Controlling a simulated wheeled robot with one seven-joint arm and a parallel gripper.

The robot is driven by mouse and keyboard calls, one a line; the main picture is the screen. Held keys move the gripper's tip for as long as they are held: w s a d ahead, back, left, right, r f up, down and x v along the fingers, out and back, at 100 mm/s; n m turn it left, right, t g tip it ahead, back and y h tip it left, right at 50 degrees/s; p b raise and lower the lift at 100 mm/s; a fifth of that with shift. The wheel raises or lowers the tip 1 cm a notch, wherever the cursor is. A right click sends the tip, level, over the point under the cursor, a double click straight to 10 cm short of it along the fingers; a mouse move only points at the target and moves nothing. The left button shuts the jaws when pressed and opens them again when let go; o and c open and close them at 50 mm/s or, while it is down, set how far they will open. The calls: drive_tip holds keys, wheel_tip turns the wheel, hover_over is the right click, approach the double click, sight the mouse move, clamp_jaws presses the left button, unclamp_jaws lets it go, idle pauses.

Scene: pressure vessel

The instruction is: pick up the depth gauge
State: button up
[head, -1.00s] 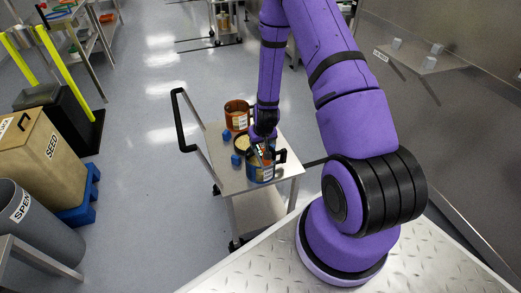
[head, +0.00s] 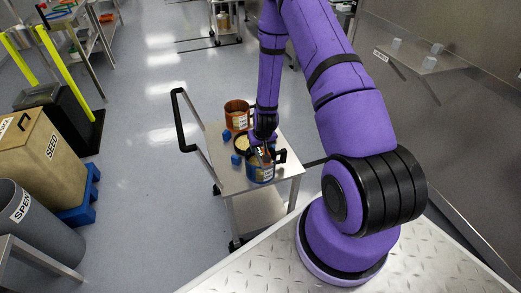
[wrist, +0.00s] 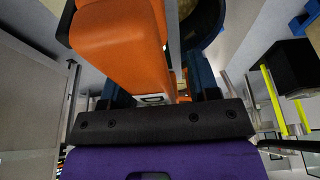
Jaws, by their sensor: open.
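An orange, block-shaped body, which I take to be the depth gauge (wrist: 120,50), fills much of the wrist view, with a dark side at its left. In the head view a small orange patch of it (head: 257,153) shows at the blue can (head: 261,174) on the cart; whether it rests in or on the can is unclear. My gripper (head: 264,149) is open and points down over the can. In the wrist view the orange body lies between my gripper's (wrist: 160,86) blue fingers and partly hides them; contact cannot be told.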

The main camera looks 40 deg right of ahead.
clamp_jaws()
idle(0.3)
drive_tip(key=shift+r, duration=0.15)
drive_tip(key=shift+r, duration=0.55)
wheel_tip(320, 180, up, 3)
drive_tip(key=shift+a+f, duration=0.1)
drive_tip(key=s+a+r, duration=0.1)
drive_tip(key=s+a, duration=1)
drive_tip(key=w+a+r+n, duration=0.1)
drive_tip(key=w+r, duration=0.3)
drive_tip(key=w, duration=0.4)
drive_tip(key=w+r+n+y, duration=0.1)
drive_tip(key=w+r, duration=0.3)
drive_tip(key=w, duration=0.4)
drive_tip(key=shift+w+a+n, duration=0.35)
drive_tip(key=shift+a+n, duration=0.05)
drive_tip(key=shift+n, duration=0.2)
